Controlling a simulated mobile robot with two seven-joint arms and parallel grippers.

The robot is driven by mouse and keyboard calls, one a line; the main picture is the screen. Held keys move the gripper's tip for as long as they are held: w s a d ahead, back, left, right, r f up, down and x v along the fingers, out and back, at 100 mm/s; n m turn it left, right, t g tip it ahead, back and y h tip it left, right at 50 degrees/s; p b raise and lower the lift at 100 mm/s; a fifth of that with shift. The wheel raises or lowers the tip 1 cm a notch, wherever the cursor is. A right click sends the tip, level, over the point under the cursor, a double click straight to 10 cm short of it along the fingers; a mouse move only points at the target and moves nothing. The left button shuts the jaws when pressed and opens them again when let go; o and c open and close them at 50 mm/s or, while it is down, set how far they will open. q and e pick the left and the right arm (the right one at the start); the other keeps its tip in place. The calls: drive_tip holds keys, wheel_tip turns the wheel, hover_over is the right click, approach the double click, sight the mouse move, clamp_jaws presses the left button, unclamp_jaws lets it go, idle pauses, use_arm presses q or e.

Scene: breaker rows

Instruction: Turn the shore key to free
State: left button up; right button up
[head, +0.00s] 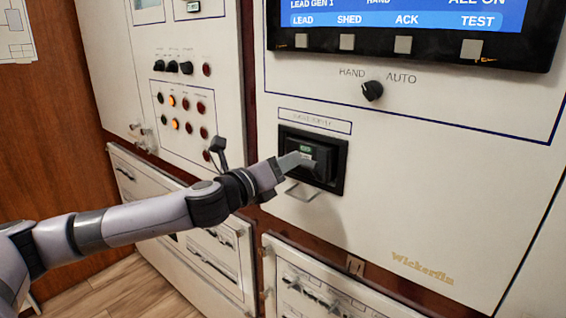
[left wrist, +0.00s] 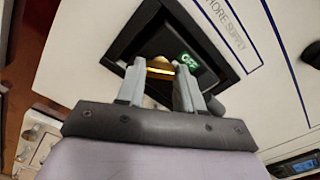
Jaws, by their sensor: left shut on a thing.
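The shore supply breaker unit (head: 335,170) sits in a black recess in the white panel, under a boxed label. In the left wrist view its face shows a green lit OFF sign (left wrist: 188,62). My left gripper (head: 298,160) reaches to the left part of this unit. In the left wrist view its two grey fingers stand around a small brass-yellow piece, the shore key (left wrist: 160,70), and are shut on it. The fingers hide most of the key, so its turn angle cannot be told. My right gripper is not in view.
Above are a HAND/AUTO knob (head: 372,90) and a screen (head: 400,18) with several buttons. A panel with lamps (head: 185,112) stands to the left. The panel right of the recess is clear.

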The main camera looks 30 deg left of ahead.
use_arm(q)
drive_tip(key=n+p, duration=0.1)
drive_tip(key=n, duration=1)
drive_tip(key=shift+p, duration=0.3)
drive_tip(key=shift+n, duration=0.4)
drive_tip(key=o, duration=0.8)
drive_tip(key=shift+c, duration=0.2)
drive_tip(key=shift+s, duration=0.1)
